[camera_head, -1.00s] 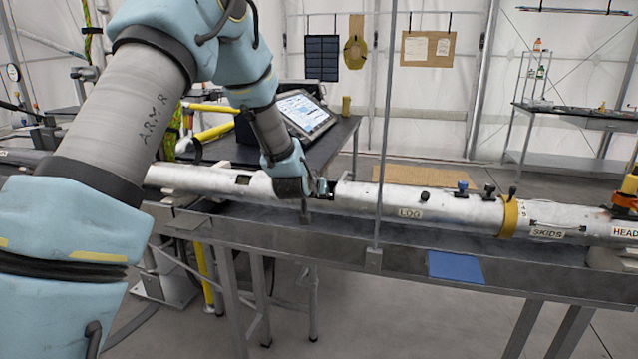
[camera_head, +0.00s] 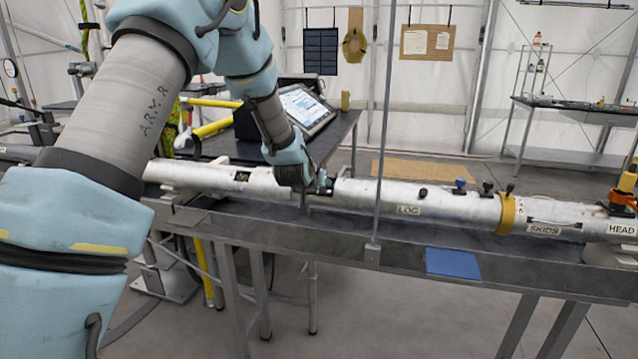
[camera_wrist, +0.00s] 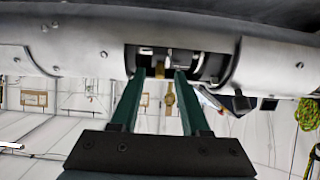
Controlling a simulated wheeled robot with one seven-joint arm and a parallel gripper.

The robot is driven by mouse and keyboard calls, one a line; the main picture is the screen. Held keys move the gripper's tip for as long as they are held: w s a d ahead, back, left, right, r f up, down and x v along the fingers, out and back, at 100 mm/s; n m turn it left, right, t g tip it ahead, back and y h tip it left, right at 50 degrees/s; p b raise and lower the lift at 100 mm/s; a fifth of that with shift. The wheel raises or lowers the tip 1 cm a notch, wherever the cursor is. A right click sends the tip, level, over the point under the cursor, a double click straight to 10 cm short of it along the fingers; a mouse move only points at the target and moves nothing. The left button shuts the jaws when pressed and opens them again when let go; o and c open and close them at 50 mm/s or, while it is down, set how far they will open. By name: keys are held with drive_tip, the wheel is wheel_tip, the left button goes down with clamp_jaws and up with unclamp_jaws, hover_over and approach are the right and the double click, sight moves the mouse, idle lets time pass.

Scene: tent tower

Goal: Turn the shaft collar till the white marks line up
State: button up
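A long silver tube (camera_head: 380,192) lies level across the bench, with a cut-out near its middle. My gripper (camera_head: 325,184) is at this cut-out. In the wrist view, the cut-out (camera_wrist: 208,66) shows dark and bright metal ring parts inside the tube, probably the shaft collar. The two dark green fingers of my gripper (camera_wrist: 161,73) reach up to its edge, with a gap between them. Small pale patches show in the cut-out, but I cannot identify the white marks.
A thin upright rod (camera_head: 380,120) stands in front of the tube, right of my gripper. A blue pad (camera_head: 453,263) lies on the bench's front edge. Dark knobs (camera_head: 487,188) and a yellow band (camera_head: 508,215) are on the tube farther right. A tablet (camera_head: 306,108) stands behind.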

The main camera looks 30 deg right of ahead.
drive_tip(key=shift+s, duration=0.1)
drive_tip(key=b+v, duration=0.3)
drive_tip(key=v, duration=0.7)
drive_tip(key=shift+s+a+r, duration=0.2)
drive_tip(key=shift+a, duration=0.05)
drive_tip(key=a+f+n+g+y, duration=0.1)
drive_tip(key=a+f+n+y, duration=0.1)
drive_tip(key=a, duration=0.7)
drive_tip(key=a+f+n+g+y, duration=0.1)
drive_tip(key=a+f+y, duration=0.15)
drive_tip(key=a, duration=0.75)
drive_tip(key=s+a+f+n+g+y, duration=0.1)
drive_tip(key=s+a+n+g, duration=0.1)
drive_tip(key=s+a, duration=0.4)
drive_tip(key=s+a+f+n+g+y, duration=0.2)
drive_tip(key=s+a, duration=0.5)
drive_tip(key=a, duration=0.6)
drive_tip(key=shift+a+g, duration=0.35)
drive_tip(key=shift+g, duration=0.25)
drive_tip(key=shift+f+y, duration=0.15)
drive_tip(key=shift+y, duration=0.1)
drive_tip(key=shift+c, duration=0.2)
